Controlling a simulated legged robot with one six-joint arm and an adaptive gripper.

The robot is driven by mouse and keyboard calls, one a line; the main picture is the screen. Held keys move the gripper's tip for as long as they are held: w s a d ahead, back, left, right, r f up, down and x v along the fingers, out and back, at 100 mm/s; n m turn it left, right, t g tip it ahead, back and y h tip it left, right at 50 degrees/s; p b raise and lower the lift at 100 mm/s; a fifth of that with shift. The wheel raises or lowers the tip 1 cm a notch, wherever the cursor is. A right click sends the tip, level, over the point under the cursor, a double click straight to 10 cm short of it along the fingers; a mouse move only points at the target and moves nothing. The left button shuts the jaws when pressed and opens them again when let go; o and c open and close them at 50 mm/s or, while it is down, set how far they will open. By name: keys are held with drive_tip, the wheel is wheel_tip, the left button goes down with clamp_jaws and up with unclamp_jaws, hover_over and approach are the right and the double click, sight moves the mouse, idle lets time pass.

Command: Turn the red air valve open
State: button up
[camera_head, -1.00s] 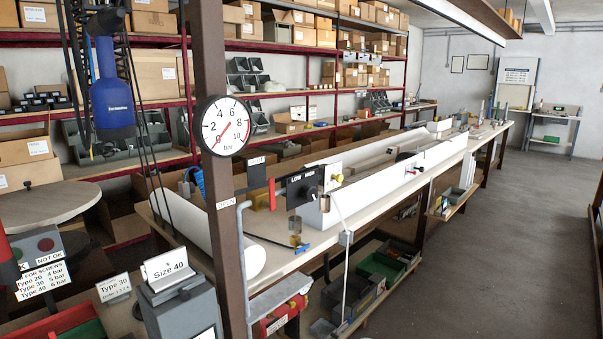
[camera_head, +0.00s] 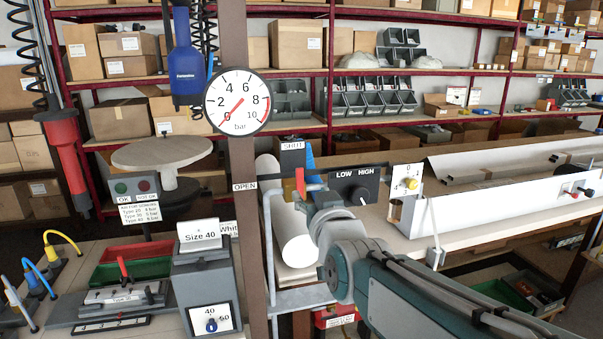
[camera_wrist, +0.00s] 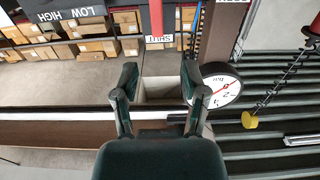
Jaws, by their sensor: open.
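The red air valve handle (camera_head: 300,181) is upright, below the SHUT label (camera_head: 292,146). The OPEN label (camera_head: 244,187) is on the brown post to its left. My gripper (camera_head: 318,188) is close to the handle's right side in the head view; its fingertips are hard to make out there. In the wrist view, which is upside down, my gripper (camera_wrist: 158,78) has its two fingers spread with nothing between them. The red handle (camera_wrist: 156,15) is at the top there, beyond the fingertips and apart from them.
The round pressure gauge (camera_head: 237,102) is on the brown post (camera_head: 243,230). The black LOW/HIGH switch box (camera_head: 356,186) stands just right of the handle. A white roll (camera_head: 287,215) lies behind. The Size 40 unit (camera_head: 205,280) is at front left.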

sight(300, 174)
drive_tip(key=x, duration=1)
drive_tip(key=shift+w+d, duration=0.1)
drive_tip(key=shift+d, duration=0.2)
drive_tip(key=shift+w+a, duration=0.15)
drive_tip(key=shift+w, duration=0.15)
drive_tip(key=shift+a, duration=0.15)
clamp_jaws()
